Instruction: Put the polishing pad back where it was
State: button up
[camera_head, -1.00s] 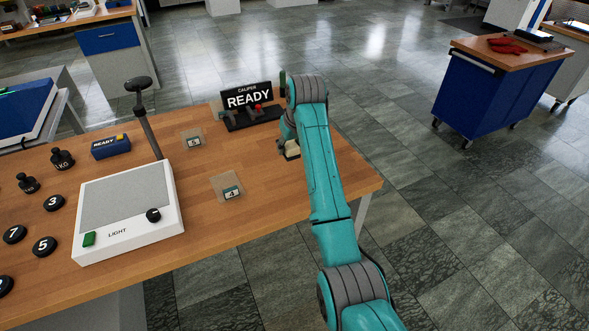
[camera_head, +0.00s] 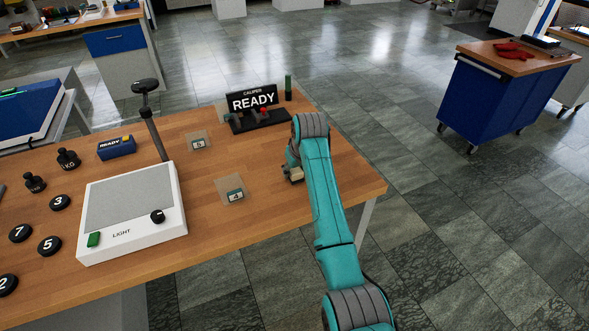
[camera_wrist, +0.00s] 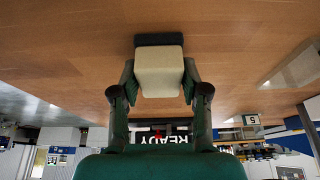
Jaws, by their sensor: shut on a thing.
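The polishing pad, a cream block with a dark layer along one side (camera_wrist: 159,72), is between the two fingers of my gripper (camera_wrist: 160,88) in the wrist view. My gripper is shut on it. In the head view the pad (camera_head: 296,178) shows as a small pale piece below my gripper, over the right part of the wooden table (camera_head: 270,215). My gripper and wrist partly hide it there. I cannot tell whether the pad touches the table.
The caliper stand with its READY sign (camera_head: 252,100) is behind my gripper, beside a green cylinder (camera_head: 288,88). The light box (camera_head: 130,210) is further left. Bare wood surrounds my gripper; the table's right edge is near.

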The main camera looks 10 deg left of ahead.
jog(key=o, duration=1.2)
jog(key=v, duration=1.2)
jog(key=shift+r, duration=0.15)
